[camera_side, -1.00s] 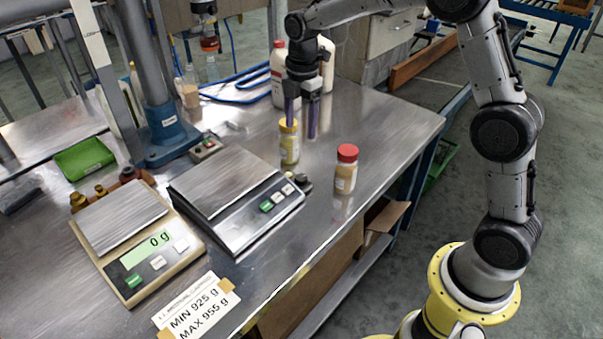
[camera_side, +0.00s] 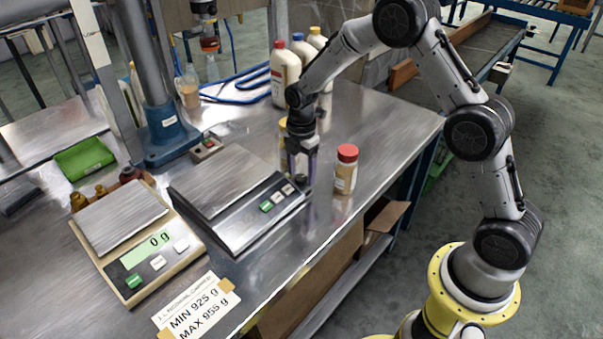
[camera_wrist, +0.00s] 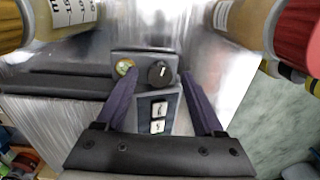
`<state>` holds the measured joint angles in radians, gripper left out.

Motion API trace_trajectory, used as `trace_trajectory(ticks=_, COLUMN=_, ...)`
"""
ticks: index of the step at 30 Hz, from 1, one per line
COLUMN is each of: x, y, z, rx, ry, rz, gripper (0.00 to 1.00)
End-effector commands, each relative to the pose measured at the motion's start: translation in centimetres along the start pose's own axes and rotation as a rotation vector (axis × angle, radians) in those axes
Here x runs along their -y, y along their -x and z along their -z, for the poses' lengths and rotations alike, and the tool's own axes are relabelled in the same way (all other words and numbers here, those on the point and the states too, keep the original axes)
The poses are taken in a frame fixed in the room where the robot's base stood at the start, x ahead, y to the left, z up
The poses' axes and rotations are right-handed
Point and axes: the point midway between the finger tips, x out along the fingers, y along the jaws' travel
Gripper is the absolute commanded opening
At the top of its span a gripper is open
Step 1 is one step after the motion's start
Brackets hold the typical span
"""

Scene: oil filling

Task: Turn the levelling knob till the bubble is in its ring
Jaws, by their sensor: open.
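The black levelling knob (camera_wrist: 160,73) sits on a small block at the end of the grey scale (camera_side: 236,200). A round yellow-green bubble level (camera_wrist: 125,68) is just left of the knob in the wrist view; it is too small to tell where the bubble lies against its ring. My gripper (camera_side: 300,180) is low at the scale's right corner, pointing down. In the wrist view my gripper (camera_wrist: 161,78) is open, its purple fingers on either side of the knob. I cannot tell whether they touch it. In the side view the fingers largely hide the knob and level.
A red-capped jar (camera_side: 345,168) stands close right of my gripper. A yellow-capped jar (camera_side: 283,135) stands just behind it, partly hidden. A beige scale (camera_side: 150,250) reading 0 g stands at left. Bottles (camera_side: 285,73) stand at the back. Bare table lies in front of the red-capped jar.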

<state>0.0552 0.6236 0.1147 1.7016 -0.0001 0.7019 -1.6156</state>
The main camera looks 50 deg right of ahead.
Motion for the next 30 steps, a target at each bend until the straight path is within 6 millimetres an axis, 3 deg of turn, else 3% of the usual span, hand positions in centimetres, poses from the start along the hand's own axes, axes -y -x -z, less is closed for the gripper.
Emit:
trace_trajectory(ticks=12, x=0.03, y=-0.91, z=0.0, rx=0.0, ry=0.0, rz=0.0, gripper=0.7)
trace_trajectory(ticks=24, x=0.02, y=-0.87, z=0.0, rx=0.0, ry=0.0, rz=0.0, gripper=0.0)
trace_trajectory(ticks=30, x=0.02, y=-0.85, z=0.0, rx=0.0, ry=-0.003, rz=0.0, gripper=0.0)
